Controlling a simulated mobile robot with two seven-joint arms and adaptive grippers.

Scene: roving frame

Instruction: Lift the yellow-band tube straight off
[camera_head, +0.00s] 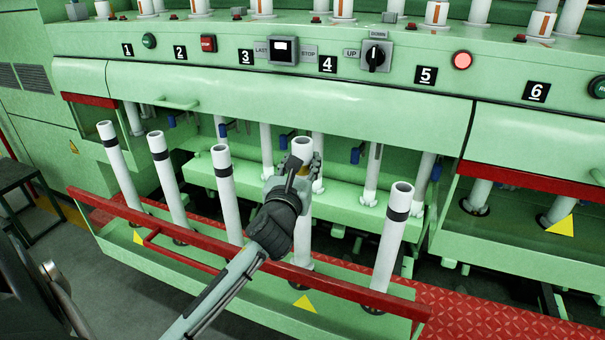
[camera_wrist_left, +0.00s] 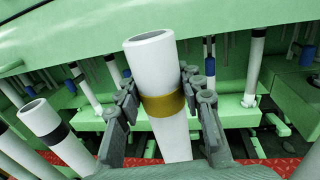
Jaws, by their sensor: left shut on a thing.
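The white yellow-band tube (camera_head: 303,149) stands in the front row of the green machine, its open top above my left gripper (camera_head: 302,170). In the left wrist view the tube (camera_wrist_left: 153,66) has its yellow band (camera_wrist_left: 163,104) between the fingers of my left gripper (camera_wrist_left: 160,88), one finger on each side. The gripper is shut on the tube around band height. In the head view the gripper covers most of the band and my arm crosses the tube lower down. Whether the tube's foot is seated or raised is hard to tell. My right gripper is not in view.
Several black-band tubes stand in the same row, the closest ones to the left (camera_head: 222,188) and right (camera_head: 393,235). A red rail (camera_head: 340,289) runs in front of the row. A green panel (camera_head: 300,90) with switches overhangs behind the tube top.

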